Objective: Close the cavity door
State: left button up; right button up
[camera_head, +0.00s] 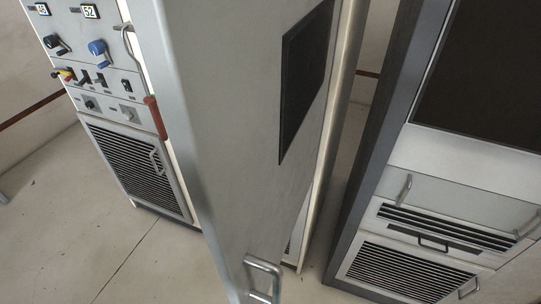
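A tall grey door (232,120) fills the middle of the head view and stands out from the rack, open, with its edge toward me. It has a dark rectangular panel (305,75) on its face and a metal handle (264,268) near the bottom of the picture. The rack's front (130,150) shows to the left of the door. A red-brown grip (155,117) shows beside the rack's edge, near the door. The cavity itself is hidden behind the door. Neither of my grippers is in view.
The rack on the left carries knobs, switches and a vent grille (138,170). Another dark-framed rack (365,190) with handles and grilles stands at the right. A narrow gap separates it from the door. Bare floor (160,265) lies at the lower left.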

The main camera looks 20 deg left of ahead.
aim_at(240, 87)
jog(key=u, duration=0.35)
jog(key=k+l+u, duration=0.1)
jog(key=k+l, duration=0.3)
jog(key=k+l+u, duration=0.1)
jog(key=k+l, duration=0.2)
jog(key=k, duration=0.25)
